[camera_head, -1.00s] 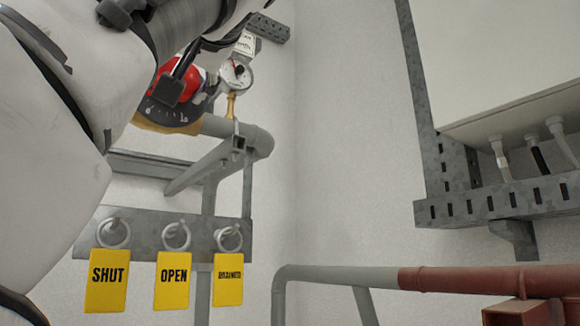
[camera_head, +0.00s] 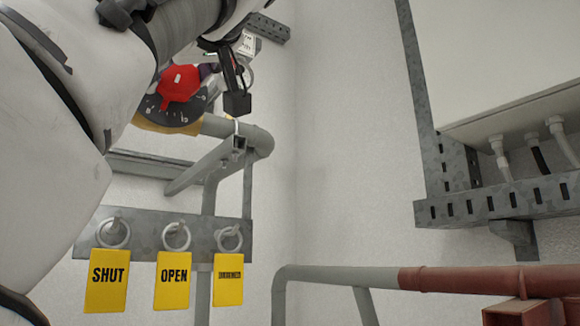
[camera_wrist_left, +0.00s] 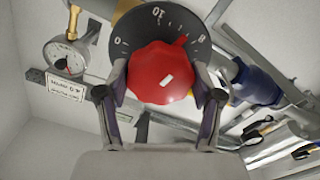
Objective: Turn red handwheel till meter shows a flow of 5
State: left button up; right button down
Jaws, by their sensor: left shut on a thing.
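The red handwheel (camera_head: 180,84) sits in front of a dark round dial (camera_head: 172,113) on a pipe, partly behind my left arm. In the left wrist view the handwheel (camera_wrist_left: 163,74) lies between the two fingers of my left gripper (camera_wrist_left: 158,94), which is shut on it. Its small pointer is near the 8 side of the dial (camera_wrist_left: 125,40). In the head view one finger of the left gripper (camera_head: 236,100) shows just right of the wheel. The meter (camera_wrist_left: 66,58) shows left in the left wrist view; its reading is too small to tell. My right gripper is not in view.
Yellow tags SHUT (camera_head: 107,281), OPEN (camera_head: 173,281) and a third (camera_head: 229,284) hang on rings below the pipe. A large cabinet (camera_head: 500,60) is at upper right. A grey and red pipe (camera_head: 450,280) runs low at right. Bare wall fills the middle.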

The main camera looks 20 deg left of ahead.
pick_arm(q)
jog(key=shift+n, duration=0.3)
jog(key=o, duration=1.1)
jog(key=shift+o, duration=0.2)
jog(key=v, duration=0.7)
jog(key=shift+d, duration=0.15)
jog(key=shift+s, duration=0.2)
